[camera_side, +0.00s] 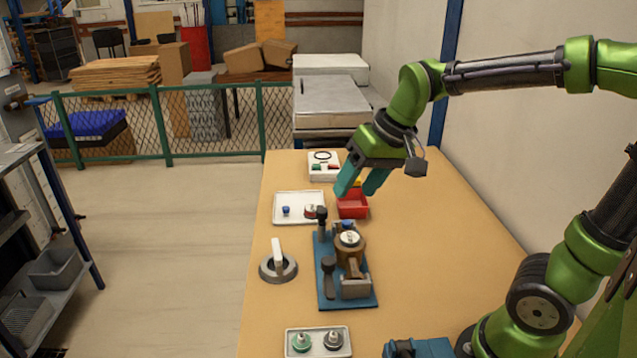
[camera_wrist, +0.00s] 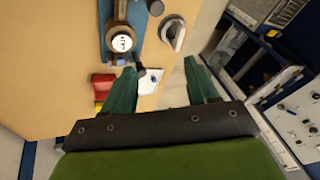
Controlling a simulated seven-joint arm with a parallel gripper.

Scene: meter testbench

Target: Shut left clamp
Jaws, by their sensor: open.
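A blue fixture plate (camera_side: 327,292) on the table carries a brass meter (camera_side: 350,248) with a round white dial, also in the wrist view (camera_wrist: 121,43). Two black-handled clamps stand along the plate's left side in the side view: a far one with an upright handle (camera_side: 321,214) and a near one (camera_side: 328,266). I cannot tell for certain which is the left clamp. My gripper (camera_side: 360,184) is open and empty, above the table beyond the plate. In the wrist view, the far clamp's black knob (camera_wrist: 140,71) shows between the open fingers (camera_wrist: 160,84), apart from them.
A red bin (camera_side: 353,209) is below my gripper. A round base with a light lever (camera_side: 278,262) stands left of the plate. A white tray with two knobs (camera_side: 318,348) is in front.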

